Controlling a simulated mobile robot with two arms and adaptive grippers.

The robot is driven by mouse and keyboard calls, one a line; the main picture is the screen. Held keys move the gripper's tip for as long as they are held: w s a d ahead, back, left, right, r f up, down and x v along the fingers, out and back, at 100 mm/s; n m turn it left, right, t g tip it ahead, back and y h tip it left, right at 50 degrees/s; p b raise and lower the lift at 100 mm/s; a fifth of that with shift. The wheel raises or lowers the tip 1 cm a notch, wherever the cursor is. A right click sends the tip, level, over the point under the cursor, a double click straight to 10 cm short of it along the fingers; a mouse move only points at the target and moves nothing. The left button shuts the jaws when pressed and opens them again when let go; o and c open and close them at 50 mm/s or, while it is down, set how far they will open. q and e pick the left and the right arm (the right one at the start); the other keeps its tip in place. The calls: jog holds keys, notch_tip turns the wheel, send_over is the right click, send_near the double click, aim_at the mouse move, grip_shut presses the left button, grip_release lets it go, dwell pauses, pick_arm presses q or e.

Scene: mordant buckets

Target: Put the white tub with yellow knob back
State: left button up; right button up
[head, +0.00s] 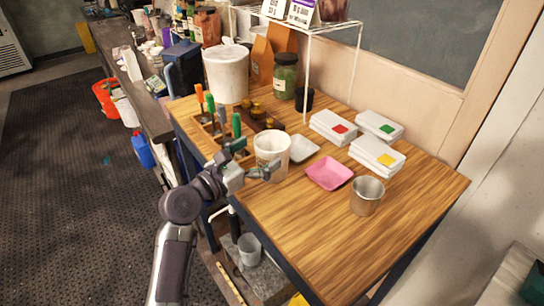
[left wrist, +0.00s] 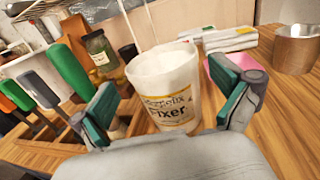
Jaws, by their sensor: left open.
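A white tub (head: 272,152) stands upright on the wooden table; in the left wrist view the white tub (left wrist: 165,82) carries a label reading "Fixer" with a yellowish band. It looks open at the top, and I see no yellow knob on it. My left gripper (head: 253,161) is open at the tub's near left side. In the left wrist view the green-padded fingers of the left gripper (left wrist: 168,103) are spread to either side of the tub; I cannot tell whether either touches it. A white block with a yellow square (head: 377,155) lies farther right. My right gripper is not in view.
Tools with orange and green handles (head: 210,107) stand in a wooden rack left of the tub. A pink tray (head: 329,173), a white dish (head: 303,148) and a metal cup (head: 367,195) lie to the right. A large white bucket (head: 227,75) stands behind. The table's front right is clear.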

aim_at(283, 135)
pick_arm(q)
jog(key=x, duration=0.3)
jog(key=p+x, duration=0.1)
jog(key=shift+w+d+r, duration=0.15)
jog(key=shift+d+r, duration=0.1)
jog(key=shift+c, duration=0.3)
jog(key=shift+a, duration=0.1)
jog(key=shift+c, duration=1.3)
jog(key=c, duration=1.2)
